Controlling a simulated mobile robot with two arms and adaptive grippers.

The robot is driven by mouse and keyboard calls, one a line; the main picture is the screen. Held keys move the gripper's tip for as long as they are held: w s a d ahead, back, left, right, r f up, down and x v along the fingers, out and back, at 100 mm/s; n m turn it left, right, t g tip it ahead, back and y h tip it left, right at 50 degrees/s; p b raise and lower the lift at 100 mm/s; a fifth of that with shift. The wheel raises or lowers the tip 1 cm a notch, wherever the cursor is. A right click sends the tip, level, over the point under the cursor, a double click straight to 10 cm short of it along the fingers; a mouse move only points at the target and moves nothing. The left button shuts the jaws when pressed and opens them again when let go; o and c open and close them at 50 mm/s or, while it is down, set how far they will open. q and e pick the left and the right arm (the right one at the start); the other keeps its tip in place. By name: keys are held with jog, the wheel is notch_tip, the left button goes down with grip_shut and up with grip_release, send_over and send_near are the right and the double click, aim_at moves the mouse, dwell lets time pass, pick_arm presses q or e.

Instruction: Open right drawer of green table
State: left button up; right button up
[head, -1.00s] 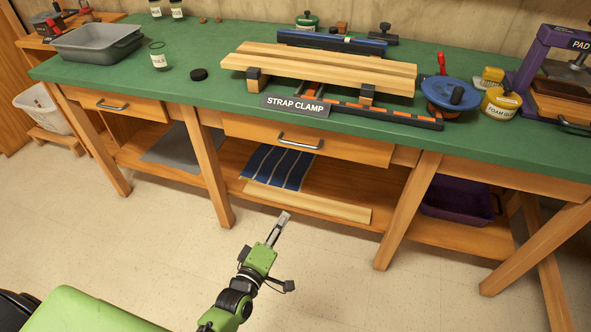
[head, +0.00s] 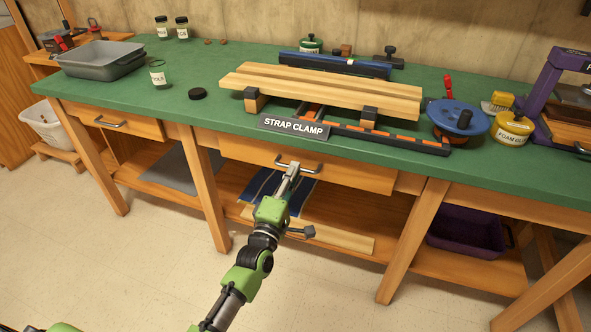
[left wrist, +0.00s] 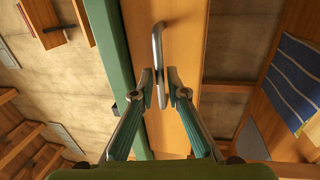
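The green table (head: 200,140) has a right drawer (head: 350,177) with a wooden front and a metal bar handle (head: 309,171). The drawer looks closed. My left gripper (head: 291,166) is at the handle in the head view and covers part of it. In the left wrist view, the handle (left wrist: 157,40) runs upright in the picture, and its lower end lies between the two fingertips of my left gripper (left wrist: 161,80). The fingers are apart, with gaps beside the bar; contact is unclear. My right gripper is not in view.
A left drawer (head: 115,120) is at the left. A strap clamp sign (head: 296,127) and wooden boards (head: 320,88) are on the tabletop above the right drawer. A lower shelf holds a striped blue cloth (head: 258,185) and a purple bin (head: 465,232). The floor in front is clear.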

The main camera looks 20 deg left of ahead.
pick_arm(q)
jog(key=shift+w+r, duration=0.15)
jog(key=shift+w, duration=0.9)
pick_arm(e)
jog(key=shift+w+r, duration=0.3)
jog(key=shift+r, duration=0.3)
pick_arm(q)
jog(key=c, duration=0.4)
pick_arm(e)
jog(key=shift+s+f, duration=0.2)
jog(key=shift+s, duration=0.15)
pick_arm(q)
jog(key=shift+s, duration=0.1)
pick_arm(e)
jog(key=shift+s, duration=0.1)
